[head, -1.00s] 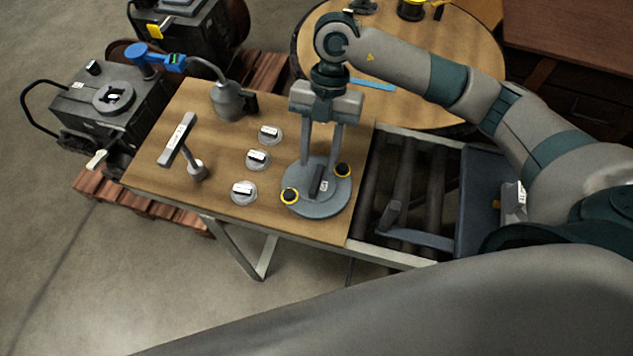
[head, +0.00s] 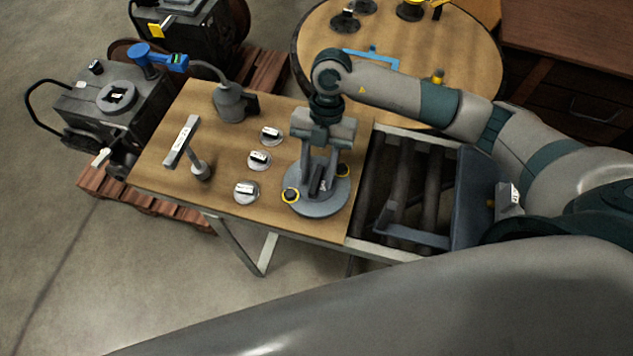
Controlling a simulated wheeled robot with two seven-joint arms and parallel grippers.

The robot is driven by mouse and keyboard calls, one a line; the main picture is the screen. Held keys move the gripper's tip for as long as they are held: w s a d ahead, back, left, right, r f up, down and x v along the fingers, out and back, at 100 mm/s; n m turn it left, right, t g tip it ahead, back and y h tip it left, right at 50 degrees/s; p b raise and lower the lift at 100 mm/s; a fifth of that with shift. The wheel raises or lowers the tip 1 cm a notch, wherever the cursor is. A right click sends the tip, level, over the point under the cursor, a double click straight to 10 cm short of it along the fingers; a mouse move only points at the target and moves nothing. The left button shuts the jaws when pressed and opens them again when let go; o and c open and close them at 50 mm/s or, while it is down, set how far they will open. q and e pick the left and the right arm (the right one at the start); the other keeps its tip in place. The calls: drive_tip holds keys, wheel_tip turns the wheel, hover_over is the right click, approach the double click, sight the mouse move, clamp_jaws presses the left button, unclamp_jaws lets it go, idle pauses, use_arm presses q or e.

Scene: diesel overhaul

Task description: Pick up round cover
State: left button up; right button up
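The round cover (head: 325,207) is a grey disc with a dark raised handle (head: 318,186) and two yellow-ringed black knobs. It lies flat on the wooden bench top near its right end. My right gripper (head: 318,180) points down over the cover. Its two fingers stand apart, one on each side of the handle, and hide part of it. I cannot tell whether they touch the handle. My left gripper is not in view.
Several small labelled discs (head: 246,192) lie left of the cover. A T-shaped tool (head: 182,142) and a grey can with a spout (head: 231,103) stand further left. A roller frame (head: 402,185) adjoins the bench's right. A round table (head: 410,45) stands behind.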

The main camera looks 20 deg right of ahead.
sight(316, 178)
clamp_jaws()
drive_tip(key=shift+r, duration=0.15)
drive_tip(key=shift+w+r+b, duration=0.1)
drive_tip(key=shift+r+b, duration=0.55)
drive_tip(key=shift+r, duration=0.2)
drive_tip(key=shift+s+a+r+b, duration=0.15)
drive_tip(key=shift+r+b, duration=0.15)
drive_tip(key=shift+r, duration=0.3)
drive_tip(key=shift+s+a+r+b, duration=0.15)
drive_tip(key=shift+r+b, duration=0.1)
drive_tip(key=shift+r, duration=0.3)
drive_tip(key=s+a+r+b, duration=0.3)
drive_tip(key=s+a+r, duration=0.3)
drive_tip(key=s, duration=0.3)
drive_tip(key=shift+a+r, duration=0.2)
drive_tip(key=shift+r, duration=0.2)
drive_tip(key=shift+f, duration=0.1)
